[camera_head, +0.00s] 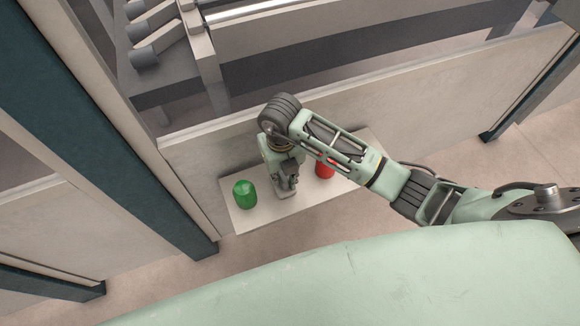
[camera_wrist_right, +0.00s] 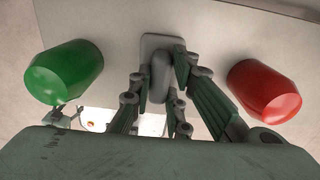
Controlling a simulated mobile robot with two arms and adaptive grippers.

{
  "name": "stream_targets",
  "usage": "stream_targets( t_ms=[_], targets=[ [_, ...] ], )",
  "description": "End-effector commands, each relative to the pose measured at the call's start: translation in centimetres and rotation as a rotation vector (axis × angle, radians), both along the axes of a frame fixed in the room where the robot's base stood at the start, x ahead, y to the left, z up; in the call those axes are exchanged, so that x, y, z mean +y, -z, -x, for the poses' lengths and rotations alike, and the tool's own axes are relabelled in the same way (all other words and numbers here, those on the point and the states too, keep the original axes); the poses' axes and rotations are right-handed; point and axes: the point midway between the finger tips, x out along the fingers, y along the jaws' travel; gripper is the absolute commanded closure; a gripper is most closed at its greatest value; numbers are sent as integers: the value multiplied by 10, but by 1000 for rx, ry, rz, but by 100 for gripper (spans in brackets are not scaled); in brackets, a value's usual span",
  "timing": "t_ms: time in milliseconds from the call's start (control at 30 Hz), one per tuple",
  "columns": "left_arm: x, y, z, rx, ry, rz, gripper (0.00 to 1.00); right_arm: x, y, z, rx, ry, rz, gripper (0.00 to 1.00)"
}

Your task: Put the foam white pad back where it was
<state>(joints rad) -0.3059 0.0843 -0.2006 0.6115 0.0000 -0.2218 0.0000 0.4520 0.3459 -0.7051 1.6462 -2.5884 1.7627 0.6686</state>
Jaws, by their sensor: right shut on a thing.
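My right gripper (camera_wrist_right: 162,72) is shut on the grip, with fingers on both sides. My left gripper is not in view.
A green can-like item (camera_head: 244,195) stands on the shelf left of my gripper, also in the wrist view (camera_wrist_right: 64,72). A red one (camera_head: 324,170) stands to the right, partly behind my arm. A beige machine panel (camera_head: 440,95) rises behind. A dark post (camera_head: 110,130) stands left.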

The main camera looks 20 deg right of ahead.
Motion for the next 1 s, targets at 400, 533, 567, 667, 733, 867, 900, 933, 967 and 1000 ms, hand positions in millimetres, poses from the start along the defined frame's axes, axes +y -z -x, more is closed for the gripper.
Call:
stream_targets(
  t_ms=[400,533,567,667,733,867,900,933,967,1000],
  targets=[
    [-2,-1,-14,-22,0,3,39,0,3,3,6,0,5,67],
    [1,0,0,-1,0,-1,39,0,3,2,5,0,4,65],
    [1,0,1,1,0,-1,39,0,3,2,5,0,4,65],
    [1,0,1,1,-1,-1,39,0,3,2,5,0,4,65],
    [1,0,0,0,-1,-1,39,0,2,2,4,0,4,65],
    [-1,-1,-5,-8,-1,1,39,0,-8,1,1,-1,4,65],
    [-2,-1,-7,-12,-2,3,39,0,-14,1,0,-1,4,65],
    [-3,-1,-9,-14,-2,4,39,0,-20,1,0,-1,3,65],
    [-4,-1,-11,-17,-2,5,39,0,-26,1,-2,-2,3,65],
    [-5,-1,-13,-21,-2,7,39,0,-34,0,-2,-2,4,65]
  ],
)
